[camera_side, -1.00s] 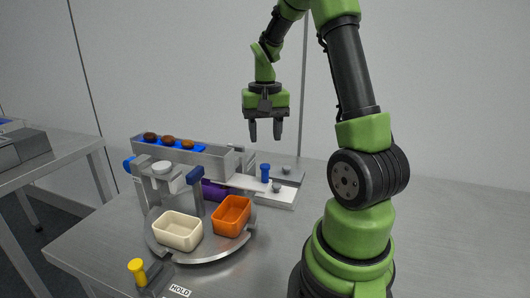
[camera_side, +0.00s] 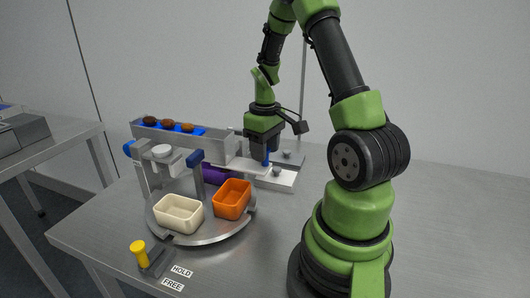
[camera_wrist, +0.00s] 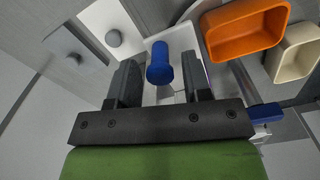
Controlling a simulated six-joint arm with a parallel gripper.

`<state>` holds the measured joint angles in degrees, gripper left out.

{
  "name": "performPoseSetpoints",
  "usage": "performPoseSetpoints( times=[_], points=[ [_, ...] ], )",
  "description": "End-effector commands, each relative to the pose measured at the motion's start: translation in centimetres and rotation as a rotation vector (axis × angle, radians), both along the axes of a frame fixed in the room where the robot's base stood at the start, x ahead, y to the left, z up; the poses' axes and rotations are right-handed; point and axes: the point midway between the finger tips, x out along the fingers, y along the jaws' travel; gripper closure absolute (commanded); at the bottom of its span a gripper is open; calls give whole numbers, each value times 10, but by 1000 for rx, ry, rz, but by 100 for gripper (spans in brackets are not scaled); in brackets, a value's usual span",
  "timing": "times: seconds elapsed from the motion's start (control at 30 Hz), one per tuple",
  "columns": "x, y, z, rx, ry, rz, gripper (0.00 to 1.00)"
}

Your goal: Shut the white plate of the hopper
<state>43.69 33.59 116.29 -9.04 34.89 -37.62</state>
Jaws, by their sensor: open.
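The white plate (camera_wrist: 165,94) lies flat at the hopper and carries an upright blue knob (camera_wrist: 159,64). In the side view the knob (camera_side: 266,158) shows beside my gripper's fingers, which partly hide it. My gripper (camera_side: 264,154) points down over the plate. In the wrist view my gripper (camera_wrist: 159,60) is open, with one finger on each side of the knob and a gap on both sides. The metal hopper channel (camera_side: 215,146) stands to the left in the side view. I cannot tell how far the plate covers the hopper's outlet.
Several brown dates (camera_side: 168,124) sit on a blue strip in the channel. A round metal turntable (camera_side: 205,246) holds a cream bin (camera_side: 179,212) and an orange bin (camera_side: 232,198). A yellow-knobbed lever (camera_side: 139,252) stands at the front by HOLD and FREE labels. The table's right side is clear.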

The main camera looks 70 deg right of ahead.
Motion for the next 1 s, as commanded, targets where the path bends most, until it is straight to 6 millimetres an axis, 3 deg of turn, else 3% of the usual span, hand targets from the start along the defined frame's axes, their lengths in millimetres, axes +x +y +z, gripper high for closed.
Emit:
performPoseSetpoints(
  times=[0.13, 0.4, 0.43, 0.6, 0.63, 0.77, 1.0],
  points=[
    [0, 0, -11, 1, 1, -1, 55],
    [0, 0, -13, 0, -1, -1, 55],
    [0, 0, -13, 0, -1, -1, 57],
    [0, 0, -13, 0, -1, -1, 97],
    [0, 0, -13, 0, -1, -1, 100],
    [1, 0, -13, -1, -1, -1, 100],
    [34, -1, -13, -3, -2, 4, 100]
  ],
)
